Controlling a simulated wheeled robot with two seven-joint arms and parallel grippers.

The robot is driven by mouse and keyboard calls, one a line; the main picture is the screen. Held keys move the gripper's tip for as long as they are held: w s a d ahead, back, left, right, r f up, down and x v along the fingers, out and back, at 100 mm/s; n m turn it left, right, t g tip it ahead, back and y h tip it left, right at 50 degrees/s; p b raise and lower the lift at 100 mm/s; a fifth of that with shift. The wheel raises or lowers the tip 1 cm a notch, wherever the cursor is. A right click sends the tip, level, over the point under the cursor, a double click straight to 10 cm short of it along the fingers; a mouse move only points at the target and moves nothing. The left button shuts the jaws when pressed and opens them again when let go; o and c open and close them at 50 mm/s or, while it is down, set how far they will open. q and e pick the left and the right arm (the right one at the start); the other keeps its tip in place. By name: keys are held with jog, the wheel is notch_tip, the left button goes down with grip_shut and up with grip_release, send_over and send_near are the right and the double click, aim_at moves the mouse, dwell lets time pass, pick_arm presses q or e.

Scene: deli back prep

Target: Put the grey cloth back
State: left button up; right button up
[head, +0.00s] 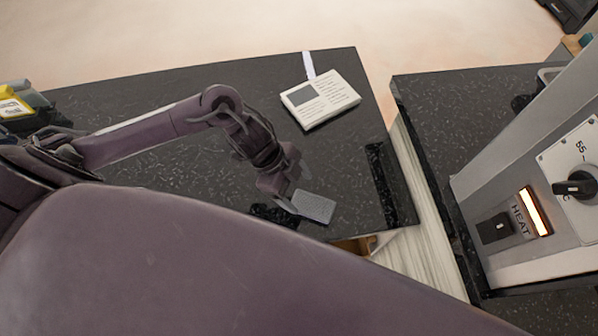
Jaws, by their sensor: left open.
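A small flat grey rectangle (314,207), which looks like the folded grey cloth, lies at the front part of the black speckled counter (200,170). My left arm reaches in from the left, and my left gripper (287,205) is open right at the left end of the grey piece. The gripper overlaps it in this view, so I cannot tell whether they touch. My large body part hides the front of the counter. My right gripper is not in view.
A white printed card or booklet (325,104) lies at the counter's back. A black strip (381,173) is near the right edge. A gap separates a second dark counter (440,110), with a heating appliance (540,190) in front. A yellow-labelled item (14,104) is at far left.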

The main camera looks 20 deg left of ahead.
pick_arm(q)
jog(key=shift+a+r, duration=0.25)
jog(key=shift+r, duration=0.2)
jog(key=b+v, duration=0.1)
jog(key=v, duration=0.6)
jog(key=shift+a+r+b, duration=0.2)
jog(key=shift+r+b, duration=0.15)
jog(key=shift+b, duration=0.05)
